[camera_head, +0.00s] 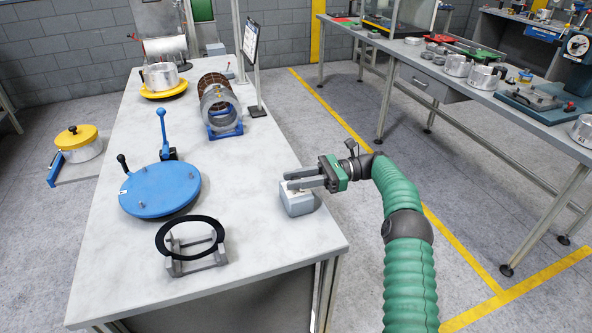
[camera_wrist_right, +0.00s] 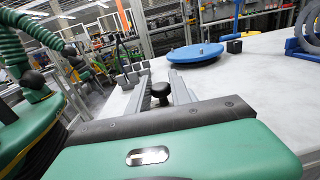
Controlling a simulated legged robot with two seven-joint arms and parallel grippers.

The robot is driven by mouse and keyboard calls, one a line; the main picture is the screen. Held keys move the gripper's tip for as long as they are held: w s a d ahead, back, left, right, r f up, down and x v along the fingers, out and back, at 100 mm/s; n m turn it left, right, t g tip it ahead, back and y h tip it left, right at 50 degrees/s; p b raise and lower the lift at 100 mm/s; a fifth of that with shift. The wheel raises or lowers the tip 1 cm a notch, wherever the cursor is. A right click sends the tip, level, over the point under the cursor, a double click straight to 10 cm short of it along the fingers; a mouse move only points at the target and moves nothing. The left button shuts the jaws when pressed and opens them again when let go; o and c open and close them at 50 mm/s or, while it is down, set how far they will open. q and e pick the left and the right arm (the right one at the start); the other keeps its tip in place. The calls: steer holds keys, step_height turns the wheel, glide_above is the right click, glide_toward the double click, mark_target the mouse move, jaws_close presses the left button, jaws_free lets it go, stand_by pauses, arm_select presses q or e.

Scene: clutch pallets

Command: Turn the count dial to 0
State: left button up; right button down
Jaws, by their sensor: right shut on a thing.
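A small grey box (camera_head: 297,203) stands near the right edge of the white table. My right gripper (camera_head: 300,181) reaches in from the right, with its grey fingers low over the box's top. The fingers are shut on the count dial there, which they mostly hide. I cannot read its number or pointer. In the right wrist view the two fingers (camera_wrist_right: 158,72) stretch forward, with a black round knob (camera_wrist_right: 160,91) between them. I cannot tell whether that knob is the dial. My left gripper is not in the head view.
A black ring (camera_head: 190,237) on a grey stand and a blue disc (camera_head: 160,190) with levers lie left of the box. A cylinder on a blue cradle (camera_head: 226,133) and a tablet on a post (camera_head: 251,42) stand farther back. The table's front right corner is clear.

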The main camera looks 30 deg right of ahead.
stand_by(0.4)
steer(key=c, duration=1.2)
jaws_free()
steer(key=shift+w+d+f, duration=0.1)
